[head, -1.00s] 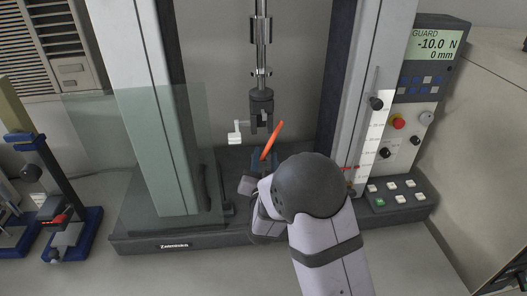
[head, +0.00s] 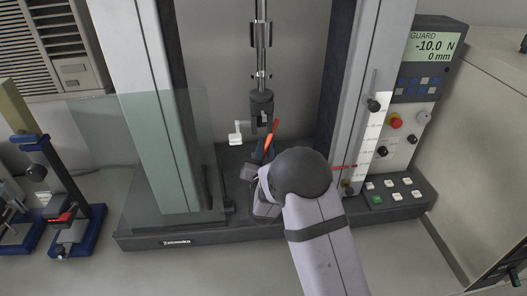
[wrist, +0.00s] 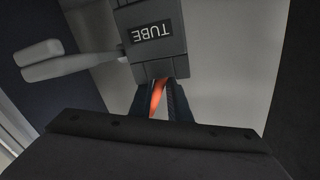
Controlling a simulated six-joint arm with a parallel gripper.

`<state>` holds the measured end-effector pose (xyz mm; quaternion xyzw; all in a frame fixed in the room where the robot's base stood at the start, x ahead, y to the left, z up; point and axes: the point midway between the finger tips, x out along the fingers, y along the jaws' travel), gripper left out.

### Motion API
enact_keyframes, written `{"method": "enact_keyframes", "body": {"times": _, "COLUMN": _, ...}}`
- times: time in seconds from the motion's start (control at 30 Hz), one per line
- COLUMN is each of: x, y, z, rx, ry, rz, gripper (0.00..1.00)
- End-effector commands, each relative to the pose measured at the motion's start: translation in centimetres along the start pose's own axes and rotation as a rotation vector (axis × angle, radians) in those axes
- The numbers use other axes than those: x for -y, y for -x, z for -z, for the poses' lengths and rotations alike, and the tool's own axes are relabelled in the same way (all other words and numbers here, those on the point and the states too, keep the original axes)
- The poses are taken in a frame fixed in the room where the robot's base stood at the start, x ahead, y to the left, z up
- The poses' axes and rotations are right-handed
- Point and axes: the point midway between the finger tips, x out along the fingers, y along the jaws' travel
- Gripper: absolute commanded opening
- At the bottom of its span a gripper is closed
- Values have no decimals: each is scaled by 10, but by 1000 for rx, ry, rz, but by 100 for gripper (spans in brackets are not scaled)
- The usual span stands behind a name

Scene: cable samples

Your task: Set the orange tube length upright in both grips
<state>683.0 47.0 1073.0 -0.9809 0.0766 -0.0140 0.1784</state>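The orange tube length (head: 270,138) is held in my gripper (head: 262,155), tilted with its top leaning right in the head view. In the wrist view the tube (wrist: 156,97) shows between the two dark fingers (wrist: 158,104), which are shut on it. The upper grip (head: 262,103) hangs on the rod; the tube's top is close to its jaws. In the wrist view this grip, marked TUBE (wrist: 151,32), overlaps the tube's far end; I cannot tell whether they touch. The lower grip is not clearly visible; my arm covers that area.
A pale lever (head: 236,133) sticks out left of the upper grip. A clear guard panel (head: 145,160) stands at left, and frame columns flank the space. The control panel (head: 415,95) reads GUARD, -10.0 N, 0 mm. A blue-based stand (head: 75,235) is far left.

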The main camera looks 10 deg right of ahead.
Motion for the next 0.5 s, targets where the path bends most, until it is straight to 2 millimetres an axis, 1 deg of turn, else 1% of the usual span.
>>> {"method": "enact_keyframes", "body": {"times": 0.03, "x": 0, "y": 0, "z": 0, "rx": 0, "ry": 0, "rz": 1, "gripper": 3}}
{"method": "enact_keyframes", "body": {"times": 0.07, "x": 0, "y": 0, "z": 0, "rx": 1, "ry": 0, "rz": 1, "gripper": 0}}
{"method": "enact_keyframes", "body": {"times": 0.5, "x": -1, "y": 0, "z": 2, "rx": 0, "ry": 0, "rz": 0, "gripper": 0}}
